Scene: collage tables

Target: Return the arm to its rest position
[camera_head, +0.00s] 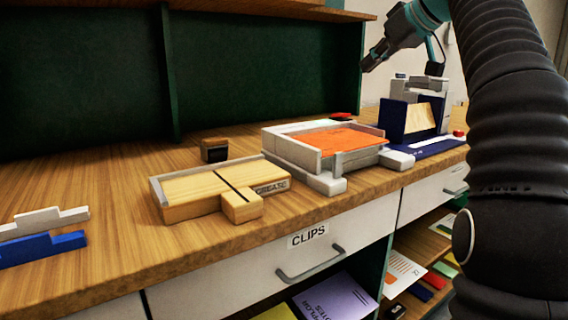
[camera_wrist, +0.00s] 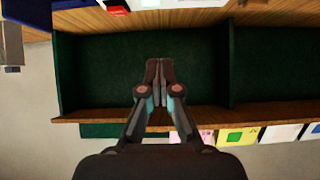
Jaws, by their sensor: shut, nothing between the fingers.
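My gripper (camera_head: 375,58) shows at the top right in the head view, raised above the wooden counter (camera_head: 110,180) in front of the dark green back panel. In the wrist view my gripper (camera_wrist: 159,75) points at the green panel (camera_wrist: 110,70). Its two fingers are together with nothing between them. My black ribbed arm fills the right side of the head view and hides part of the counter's right end.
On the counter stand a grey tray with orange paper (camera_head: 345,140), a wooden block device (camera_head: 215,190), a small black block (camera_head: 214,149), a blue-and-grey device (camera_head: 395,115) and stepped white and blue pieces (camera_head: 45,245). A drawer labelled CLIPS (camera_head: 240,285) is shut below. Open shelves hold papers.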

